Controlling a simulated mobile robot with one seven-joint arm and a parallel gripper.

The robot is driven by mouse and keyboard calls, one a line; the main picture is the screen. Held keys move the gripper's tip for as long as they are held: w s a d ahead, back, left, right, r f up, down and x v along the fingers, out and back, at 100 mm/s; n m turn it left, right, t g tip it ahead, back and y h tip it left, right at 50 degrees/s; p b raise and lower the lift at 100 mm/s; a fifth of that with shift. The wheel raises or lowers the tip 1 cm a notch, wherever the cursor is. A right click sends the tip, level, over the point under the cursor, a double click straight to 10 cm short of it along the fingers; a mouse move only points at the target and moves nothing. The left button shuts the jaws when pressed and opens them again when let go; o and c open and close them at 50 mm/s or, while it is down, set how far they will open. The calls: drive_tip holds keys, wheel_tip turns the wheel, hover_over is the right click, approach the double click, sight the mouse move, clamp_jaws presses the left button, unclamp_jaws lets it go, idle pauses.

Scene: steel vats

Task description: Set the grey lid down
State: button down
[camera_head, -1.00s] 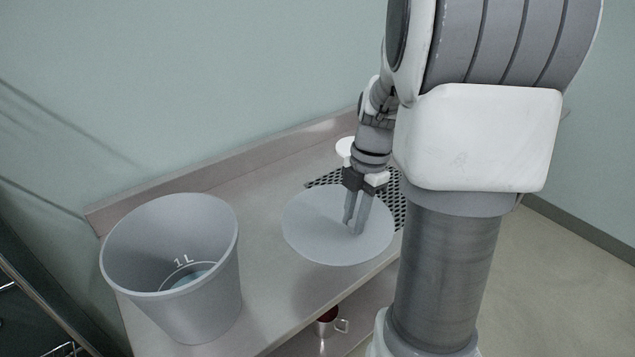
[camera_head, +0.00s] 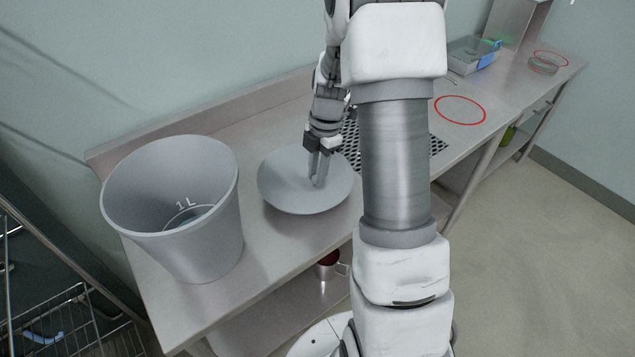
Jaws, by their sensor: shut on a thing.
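The grey lid (camera_head: 285,192) is a round flat disc over the steel table, right of the grey bucket. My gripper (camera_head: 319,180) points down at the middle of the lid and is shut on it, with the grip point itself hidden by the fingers. A shadow shows below the lid's near edge; I cannot tell exactly how high the lid is above the table. The grey bucket (camera_head: 200,250) stands open on the left of the table, marked 1L inside, with some liquid low in it.
The steel table (camera_head: 270,245) has a perforated black panel (camera_head: 437,146) behind my arm. A red ring (camera_head: 460,110) marks clear tabletop at right. Farther right are a clear bin (camera_head: 470,56) and another red ring (camera_head: 551,58). A red-and-steel mug (camera_head: 327,266) sits on the lower shelf.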

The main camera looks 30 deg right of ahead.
drive_tip(key=shift+f, duration=1.95)
drive_tip(key=shift+f, duration=0.2)
drive_tip(key=c, duration=0.7)
unclamp_jaws()
drive_tip(key=shift+r, duration=0.1)
